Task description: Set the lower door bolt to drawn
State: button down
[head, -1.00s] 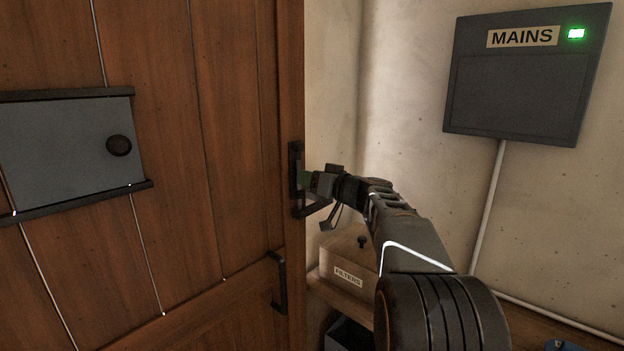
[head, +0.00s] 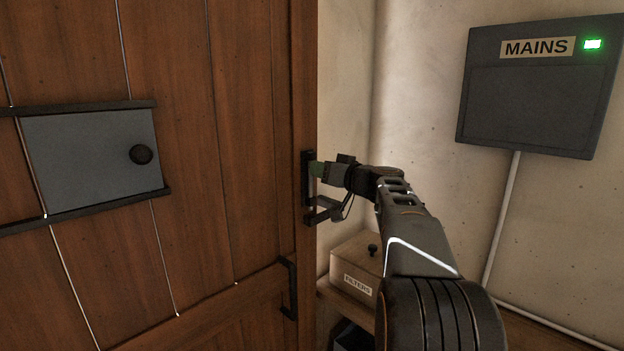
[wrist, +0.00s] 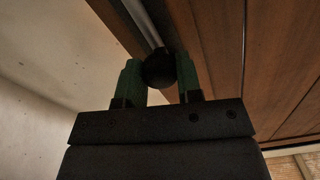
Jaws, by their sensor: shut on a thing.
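The bolt on the door edge shows as a dark upright bracket (head: 306,178) in the head view, partly hidden by my gripper. In the wrist view its round black knob (wrist: 160,71) sits between the two green fingers, with a pale metal rod (wrist: 142,22) beyond it. My gripper (head: 317,170) is shut on this knob, at the upper part of the bracket; it also shows in the wrist view (wrist: 158,62). Only this one bolt is in view. How far the rod sits in its keeper cannot be told.
The wooden door (head: 240,120) fills the left, with a grey sliding panel (head: 90,155) and a dark pull handle (head: 289,288). A FILTERS box (head: 350,265) stands below my arm. A MAINS box (head: 530,110) with a lit green lamp hangs on the right wall.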

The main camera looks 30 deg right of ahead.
jog(key=shift+r, duration=0.4)
jog(key=c, duration=1.1)
grip_release()
jog(key=o, duration=0.3)
jog(key=shift+f, duration=0.15)
jog(key=shift+b+v, duration=2.4)
jog(key=shift+v, duration=4.55)
jog(key=shift+a, duration=0.1)
